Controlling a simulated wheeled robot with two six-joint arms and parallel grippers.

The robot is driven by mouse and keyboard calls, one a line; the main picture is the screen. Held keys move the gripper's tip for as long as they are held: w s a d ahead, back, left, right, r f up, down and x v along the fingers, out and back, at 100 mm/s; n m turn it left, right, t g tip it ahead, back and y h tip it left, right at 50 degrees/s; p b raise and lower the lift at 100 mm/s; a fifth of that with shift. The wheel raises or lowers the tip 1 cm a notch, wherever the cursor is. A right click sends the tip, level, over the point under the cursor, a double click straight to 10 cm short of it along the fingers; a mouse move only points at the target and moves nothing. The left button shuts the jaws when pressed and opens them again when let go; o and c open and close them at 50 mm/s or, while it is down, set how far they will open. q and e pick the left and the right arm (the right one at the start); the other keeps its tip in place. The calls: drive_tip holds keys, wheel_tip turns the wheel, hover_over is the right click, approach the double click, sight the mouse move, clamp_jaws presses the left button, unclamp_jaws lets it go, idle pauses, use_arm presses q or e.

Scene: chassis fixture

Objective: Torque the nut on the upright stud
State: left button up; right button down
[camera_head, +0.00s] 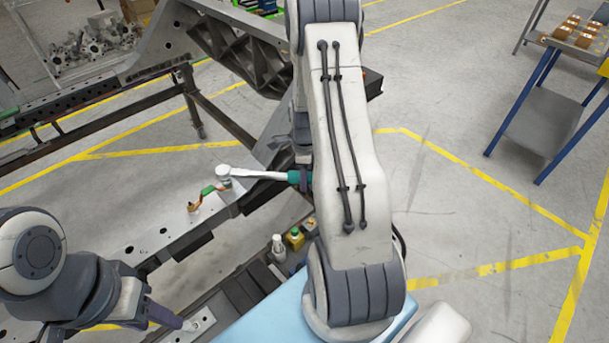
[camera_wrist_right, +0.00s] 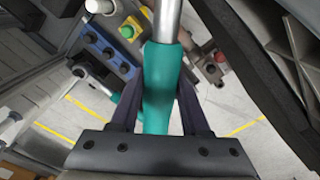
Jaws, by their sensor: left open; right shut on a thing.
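A torque wrench with a silver shaft (camera_head: 258,174) and a teal handle lies roughly level in the head view. Its head (camera_head: 223,171) sits at the top of the upright stud's place on the chassis rail; the nut and stud are hidden beneath it or too small to tell. My right gripper (camera_head: 303,178) is shut on the teal handle, which also shows between the fingers in the right wrist view (camera_wrist_right: 160,95). My left gripper (camera_head: 186,324) is open at the bottom left, low over the rail and away from the wrench.
The grey chassis rail (camera_head: 150,233) crosses the left side. Small yellow and green items (camera_head: 294,237) stand in front of it. A blue-legged workbench (camera_head: 550,110) stands at the far right; the floor between is clear.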

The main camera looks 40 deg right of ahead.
drive_tip(key=shift+s+a, duration=0.2)
drive_tip(key=shift+s+a+m, duration=0.1)
drive_tip(key=shift+a+m, duration=0.05)
drive_tip(key=shift+m, duration=0.15)
drive_tip(key=shift+s+a+m, duration=0.3)
drive_tip(key=shift+s+a, duration=0.1)
drive_tip(key=shift+a, duration=0.1)
drive_tip(key=shift+s+a, duration=0.1)
idle(0.6)
drive_tip(key=shift+r+p, duration=1.05)
drive_tip(key=shift+r, duration=0.05)
idle(0.4)
wheel_tip(320, 180, up, 5)
drive_tip(key=p, duration=0.4)
idle(0.5)
drive_tip(key=shift+f, duration=0.1)
